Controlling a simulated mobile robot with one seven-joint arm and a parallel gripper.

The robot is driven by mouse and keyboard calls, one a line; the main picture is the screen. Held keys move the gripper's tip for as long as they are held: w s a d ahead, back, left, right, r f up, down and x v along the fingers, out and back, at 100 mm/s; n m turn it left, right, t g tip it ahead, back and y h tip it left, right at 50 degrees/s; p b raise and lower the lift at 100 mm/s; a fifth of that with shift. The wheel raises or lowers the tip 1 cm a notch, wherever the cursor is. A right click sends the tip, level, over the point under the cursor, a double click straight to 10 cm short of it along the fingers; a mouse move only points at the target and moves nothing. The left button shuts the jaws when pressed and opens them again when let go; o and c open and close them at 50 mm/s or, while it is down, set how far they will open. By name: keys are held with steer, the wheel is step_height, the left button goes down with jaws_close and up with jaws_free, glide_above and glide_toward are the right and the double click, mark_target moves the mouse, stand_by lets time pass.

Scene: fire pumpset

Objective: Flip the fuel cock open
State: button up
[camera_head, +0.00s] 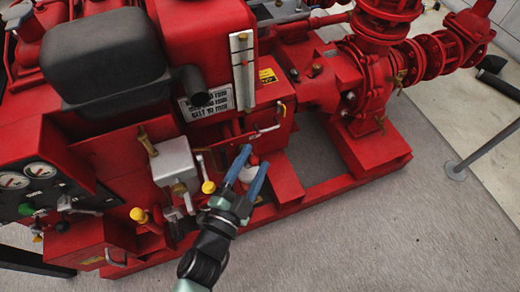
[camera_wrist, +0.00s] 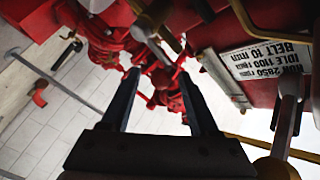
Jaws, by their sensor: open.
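My gripper (camera_head: 256,157) is in front of the red pumpset, its two blue fingers apart and pointing up at the red housing. A small brass and pale lever with a thin pipe (camera_head: 267,126), which looks like the fuel cock, sits under the tank's sight gauge, just beyond and right of the fingertips. In the wrist view the dark fingers (camera_wrist: 160,76) are spread with no object clearly held between them. I cannot tell whether the lever touches a finger or which way the cock is set.
The red tank (camera_head: 205,45) with its sight gauge (camera_head: 243,68) and lettered plate (camera_head: 207,104) rises behind. Yellow-knobbed levers (camera_head: 208,187) and a grey box (camera_head: 174,160) stand left of my gripper. The red base rail (camera_head: 330,195) runs below.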

mark_target(255, 159)
steer(key=shift+b+x, duration=0.45)
steer(key=shift+x, duration=1.6)
steer(key=shift+c, duration=0.3)
jaws_close()
